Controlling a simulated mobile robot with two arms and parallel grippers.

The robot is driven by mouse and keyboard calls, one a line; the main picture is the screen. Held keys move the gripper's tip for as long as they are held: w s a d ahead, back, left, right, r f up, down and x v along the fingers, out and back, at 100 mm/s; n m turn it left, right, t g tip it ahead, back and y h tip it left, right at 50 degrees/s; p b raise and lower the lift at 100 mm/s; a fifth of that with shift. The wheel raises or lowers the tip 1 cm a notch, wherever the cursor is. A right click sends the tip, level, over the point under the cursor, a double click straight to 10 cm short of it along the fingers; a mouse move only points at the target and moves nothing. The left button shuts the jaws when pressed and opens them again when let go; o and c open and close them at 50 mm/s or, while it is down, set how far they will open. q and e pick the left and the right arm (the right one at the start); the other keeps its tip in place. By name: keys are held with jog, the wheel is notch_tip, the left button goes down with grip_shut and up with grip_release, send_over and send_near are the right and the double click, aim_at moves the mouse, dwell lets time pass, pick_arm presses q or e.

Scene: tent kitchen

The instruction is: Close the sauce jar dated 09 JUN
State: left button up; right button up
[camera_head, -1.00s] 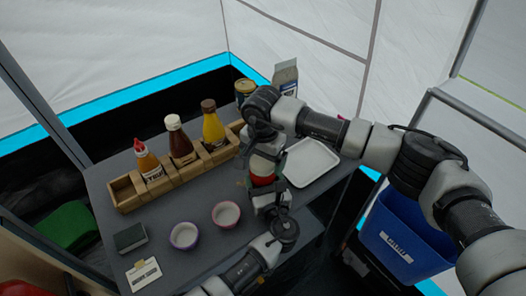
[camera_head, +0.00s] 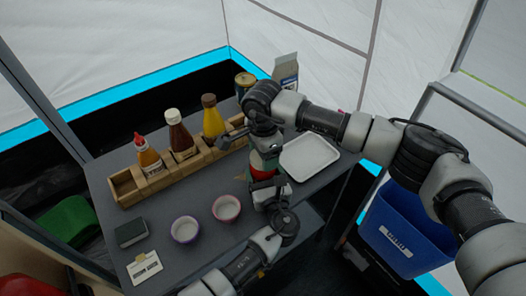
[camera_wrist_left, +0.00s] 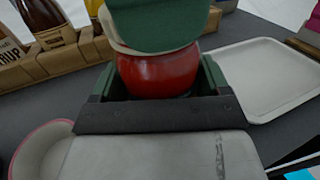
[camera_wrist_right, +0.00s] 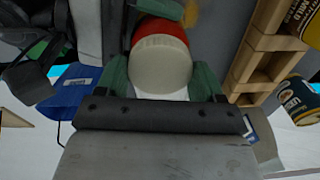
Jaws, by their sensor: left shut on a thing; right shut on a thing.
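A red sauce jar (camera_wrist_left: 158,75) stands upright between the green fingers of my left gripper (camera_head: 268,190), which is shut on its body. The jar also shows as red below the hands in the head view (camera_head: 261,174). A cream-white lid (camera_wrist_right: 161,66) sits at the jar's mouth, touching or nearly touching it; I cannot tell how tight it is. My right gripper (camera_wrist_right: 164,80) is shut on the lid from above, and its green finger hides much of the lid in the left wrist view. No date is readable on the jar.
A wooden rack (camera_head: 127,188) with several bottles stands left of the hands. A white tray (camera_head: 312,158) lies close on the right, a carton (camera_head: 286,72) and can behind. Purple (camera_head: 185,230) and pink (camera_head: 226,208) bowls stand in front left. A blue bin (camera_head: 400,235) is right of the table.

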jog(key=m, duration=0.4)
jog(key=shift+m, duration=0.4)
pick_arm(q)
jog(key=shift+a, duration=0.1)
pick_arm(e)
jog(key=m, duration=1.3)
jog(key=o, duration=1.1)
notch_tip(320, 180, up, 12)
